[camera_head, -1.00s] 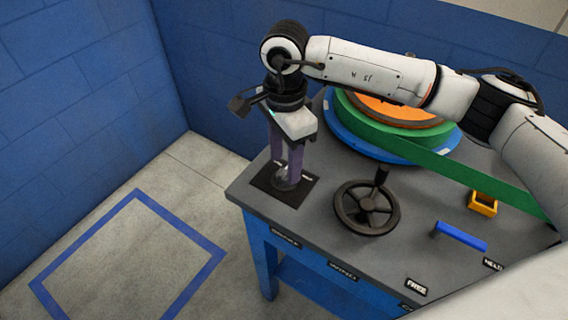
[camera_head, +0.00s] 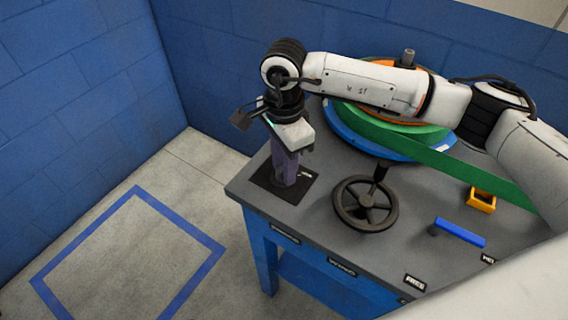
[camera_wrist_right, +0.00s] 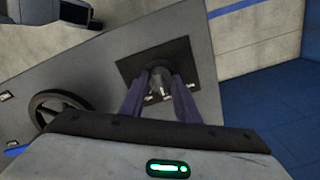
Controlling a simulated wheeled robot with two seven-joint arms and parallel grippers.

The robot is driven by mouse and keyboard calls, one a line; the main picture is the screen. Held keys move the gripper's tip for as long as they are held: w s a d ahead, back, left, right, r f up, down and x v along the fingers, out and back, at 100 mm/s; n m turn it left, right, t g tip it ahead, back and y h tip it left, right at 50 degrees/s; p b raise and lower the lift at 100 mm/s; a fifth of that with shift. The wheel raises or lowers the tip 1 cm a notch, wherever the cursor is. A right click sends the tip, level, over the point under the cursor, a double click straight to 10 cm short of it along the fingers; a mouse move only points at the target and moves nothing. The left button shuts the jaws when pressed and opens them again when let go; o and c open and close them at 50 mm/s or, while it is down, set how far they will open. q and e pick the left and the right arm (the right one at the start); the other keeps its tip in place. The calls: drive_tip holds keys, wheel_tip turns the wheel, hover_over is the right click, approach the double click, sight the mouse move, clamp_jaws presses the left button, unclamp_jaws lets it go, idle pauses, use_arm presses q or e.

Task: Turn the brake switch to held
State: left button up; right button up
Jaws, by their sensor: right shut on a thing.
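The switch (camera_wrist_right: 160,80) is a small grey knob standing on a square black plate (camera_head: 262,181) at the table's left corner. Small white labels show on the plate beside it. My right gripper (camera_head: 287,181) reaches down to it from above, its purple fingers shut on the switch. In the right wrist view, the right gripper's fingers (camera_wrist_right: 160,88) stand on both sides of the knob. In the head view the fingers hide the knob. My left gripper is not in view.
A black handwheel (camera_head: 365,204), a blue handle (camera_head: 460,233) and a yellow-orange block (camera_head: 481,200) are on the grey table (camera_head: 315,222). A green and orange reel (camera_head: 420,133) with a green band stands behind. The floor at left is clear.

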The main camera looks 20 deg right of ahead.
drive_tip(key=shift+f+m+b, duration=0.1)
drive_tip(key=shift+m+b, duration=0.8)
drive_tip(key=shift+m, duration=0.3)
drive_tip(key=m+b, duration=0.1)
drive_tip(key=m, duration=0.1)
drive_tip(key=shift+m, duration=0.3)
drive_tip(key=shift+m+b, duration=0.8)
drive_tip(key=shift+m, duration=0.4)
drive_tip(key=shift+m+b, duration=0.3)
drive_tip(key=shift+m, duration=0.9)
drive_tip(key=o, duration=1)
